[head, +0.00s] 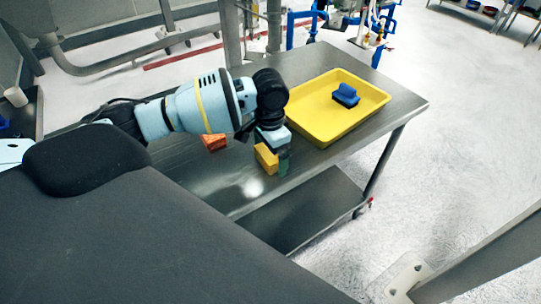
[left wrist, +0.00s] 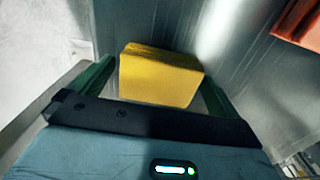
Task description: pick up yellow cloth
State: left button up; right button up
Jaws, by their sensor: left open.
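The yellow cloth (head: 267,158) is a small folded block on the metal table, near its front edge. My left gripper (head: 275,162) reaches down over it from the left and is open. In the left wrist view the yellow cloth (left wrist: 160,76) lies between the two green fingers of the left gripper (left wrist: 155,85), with a finger on each side. Contact between the fingers and the cloth cannot be told. My right gripper is not in view.
A yellow tray (head: 312,128) with a blue brush-like object (head: 346,95) stands on the table (head: 400,103) to the right. An orange block (head: 214,142) lies left of the cloth; it also shows in the left wrist view (left wrist: 300,22). A lower shelf (head: 310,212) lies beneath.

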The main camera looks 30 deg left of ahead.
pick_arm(q)
jog(key=shift+c, duration=0.4)
jog(key=c, duration=0.9)
jog(key=shift+c, duration=0.2)
jog(key=shift+r, duration=0.45)
jog(key=r, duration=0.2)
jog(key=shift+s+d+r, duration=0.1)
jog(key=shift+d+r, duration=0.3)
jog(key=s+d, duration=0.3)
jog(key=d, duration=0.4)
jog(key=s+d+r+p, duration=0.1)
jog(key=s+d, duration=0.2)
jog(key=d, duration=0.4)
jog(key=shift+r, duration=0.1)
